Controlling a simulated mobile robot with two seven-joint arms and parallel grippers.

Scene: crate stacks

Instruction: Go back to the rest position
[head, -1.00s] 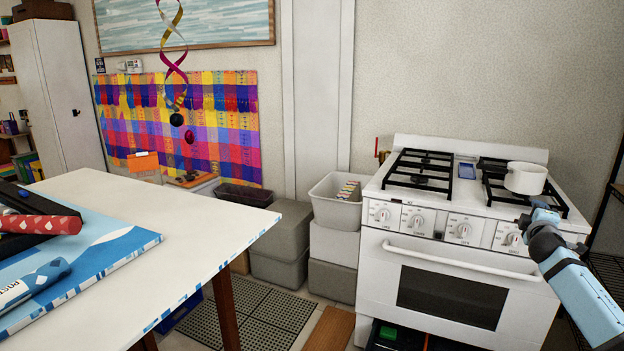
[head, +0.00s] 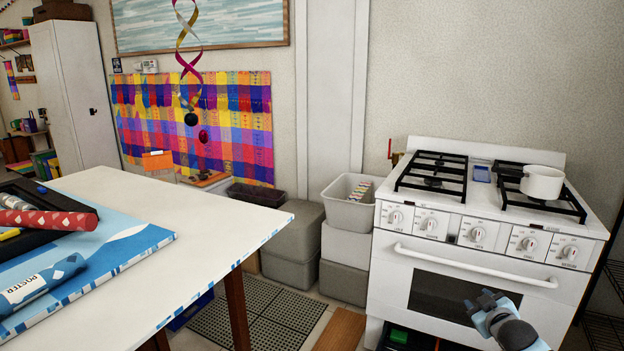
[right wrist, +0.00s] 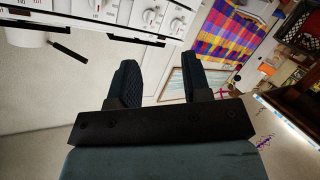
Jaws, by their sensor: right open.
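My right gripper (head: 484,300) is in front of the stove's oven door at the lower right of the head view. In the right wrist view its two dark fingers (right wrist: 158,80) stand apart with nothing between them. My left gripper is not in view.
Stacked grey crates (head: 345,240) stand between table and stove. A grey mat (head: 262,318) lies on the floor.

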